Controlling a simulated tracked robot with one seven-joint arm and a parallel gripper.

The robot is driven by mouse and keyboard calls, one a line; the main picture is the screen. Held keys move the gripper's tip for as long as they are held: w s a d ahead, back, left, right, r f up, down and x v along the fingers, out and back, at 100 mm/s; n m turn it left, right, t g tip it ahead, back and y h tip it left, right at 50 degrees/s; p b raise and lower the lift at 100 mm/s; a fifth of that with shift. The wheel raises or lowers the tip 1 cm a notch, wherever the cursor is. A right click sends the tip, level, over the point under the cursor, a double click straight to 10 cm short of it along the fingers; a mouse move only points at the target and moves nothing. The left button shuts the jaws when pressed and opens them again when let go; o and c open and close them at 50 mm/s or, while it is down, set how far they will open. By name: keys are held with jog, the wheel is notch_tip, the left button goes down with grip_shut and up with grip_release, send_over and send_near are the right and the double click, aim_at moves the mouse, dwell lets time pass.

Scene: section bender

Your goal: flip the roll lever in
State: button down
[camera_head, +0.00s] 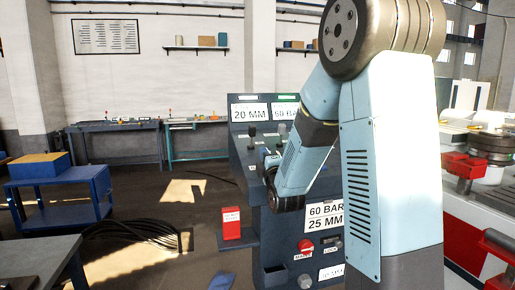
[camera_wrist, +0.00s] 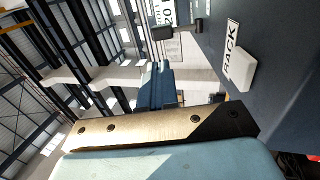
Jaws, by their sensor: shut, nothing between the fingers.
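The dark control console (camera_head: 240,160) stands in the middle of the head view, with number displays on top and small dark levers or knobs on its face. One dark upright control (camera_head: 252,131) sits below the 20 MM display. I cannot tell which control is the roll lever; my arm covers much of the panel. My gripper (camera_head: 268,160) is at the console's left part, mostly hidden by my wrist, and shut with nothing held. The wrist view shows the panel sideways, with a black knob (camera_wrist: 162,33) and a pale block (camera_wrist: 232,72) beside a label ending in "ACK".
A red-fronted machine with a dark roll (camera_head: 492,145) and red clamps stands at the right. A red box (camera_head: 231,222) stands left of the console. Coiled cable (camera_head: 140,230) lies on the floor. A blue cart (camera_head: 60,190) stands at the left.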

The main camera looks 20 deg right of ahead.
aim_at(253, 131)
jog(key=x, duration=1.3)
